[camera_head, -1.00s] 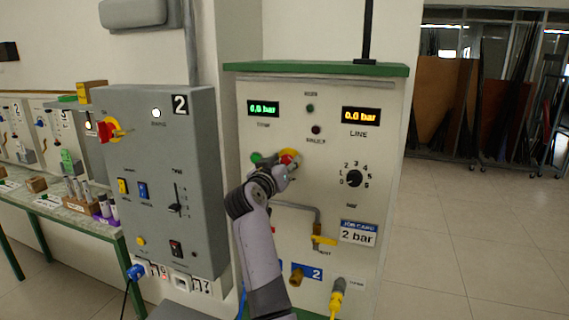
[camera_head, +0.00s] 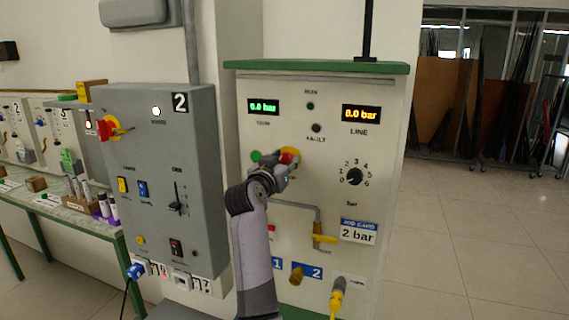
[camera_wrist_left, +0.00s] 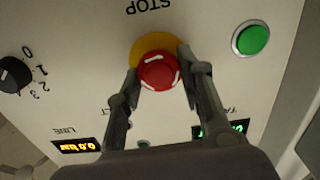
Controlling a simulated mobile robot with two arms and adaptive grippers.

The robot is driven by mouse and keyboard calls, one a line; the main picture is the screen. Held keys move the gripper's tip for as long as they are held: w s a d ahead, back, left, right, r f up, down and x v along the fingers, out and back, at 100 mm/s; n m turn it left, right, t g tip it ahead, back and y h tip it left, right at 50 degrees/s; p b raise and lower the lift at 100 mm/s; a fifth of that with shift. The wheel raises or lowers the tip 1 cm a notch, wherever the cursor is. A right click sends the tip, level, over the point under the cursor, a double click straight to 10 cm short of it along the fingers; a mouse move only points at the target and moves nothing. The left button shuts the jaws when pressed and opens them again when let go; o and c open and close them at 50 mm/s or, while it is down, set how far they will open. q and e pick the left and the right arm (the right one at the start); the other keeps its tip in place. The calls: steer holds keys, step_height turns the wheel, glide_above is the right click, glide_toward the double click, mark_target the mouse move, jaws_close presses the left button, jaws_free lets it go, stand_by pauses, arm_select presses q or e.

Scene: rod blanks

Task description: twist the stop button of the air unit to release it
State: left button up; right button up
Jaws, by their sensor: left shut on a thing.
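The air unit (camera_head: 390,110) is a pale panel with a green top. Its red stop button (camera_head: 288,156) on a yellow disc is partly hidden behind my left gripper (camera_head: 290,166). In the left wrist view the red stop button (camera_wrist_left: 159,71) has white marks and sits between the two fingers of my left gripper (camera_wrist_left: 158,78), which is shut on it. The yellow disc (camera_wrist_left: 150,42) shows behind it, under the word STOP. My right gripper is in neither view.
A green button (camera_wrist_left: 251,39) sits beside the stop button. A black pressure dial (camera_head: 354,177) is to the right, a pipe with a yellow-handled valve (camera_head: 324,239) below. A grey box (camera_head: 160,190) stands left. Open floor (camera_head: 470,240) lies to the right.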

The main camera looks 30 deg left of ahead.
arm_select(q)
steer(key=m, duration=0.4)
steer(key=shift+s+r, duration=0.15)
steer(key=shift+d+r+m, duration=0.1)
steer(key=shift+m, duration=0.7)
steer(key=shift+r, duration=0.1)
steer(key=o, duration=1.2)
steer(key=shift+w+f, duration=0.3)
steer(key=shift+w, duration=0.05)
steer(key=shift+s, duration=0.1)
steer(key=shift+s, duration=0.2)
steer(key=v, duration=1.1)
steer(key=shift+s+d, duration=0.2)
steer(key=shift+s, duration=0.2)
